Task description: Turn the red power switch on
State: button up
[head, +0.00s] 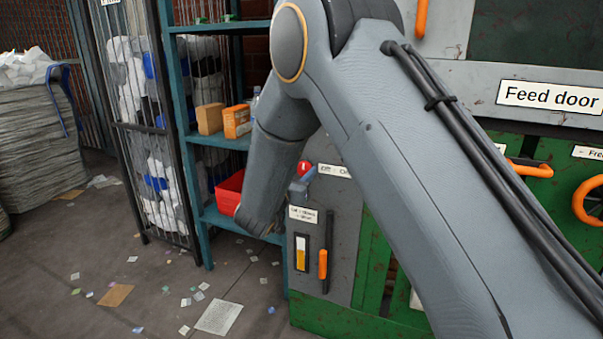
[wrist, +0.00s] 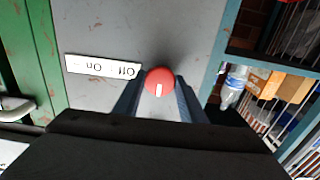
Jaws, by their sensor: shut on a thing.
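The red power switch (wrist: 159,80) is a round knob with a white mark, on a grey panel. In the wrist view it sits between the two fingers of my gripper (wrist: 158,98), which is shut on it. The label (wrist: 103,67) beside it reads Off and On and appears upside down there. In the head view the red switch (head: 304,167) shows beside my gripper (head: 302,182), partly hidden by my arm. The Off label (head: 333,170) is just right of it, its far end covered by my arm.
A teal shelf (head: 222,141) with boxes and a red bin (head: 229,192) stands left of the panel. An orange-handled lever (head: 323,264) is below the switch. An orange wheel (head: 590,200) and the Feed door label (head: 549,96) are at right. Paper scraps litter the floor.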

jog(key=shift+m, duration=0.3)
jog(key=m, duration=0.4)
jog(key=m+b, duration=0.1)
jog(key=m, duration=0.3)
jog(key=shift+m, duration=0.4)
jog(key=m+b, duration=0.1)
jog(key=m, duration=0.3)
jog(key=shift+m, duration=0.3)
jog(key=shift+m+b, duration=1.2)
jog(key=shift+m, duration=0.7)
jog(key=o, duration=1)
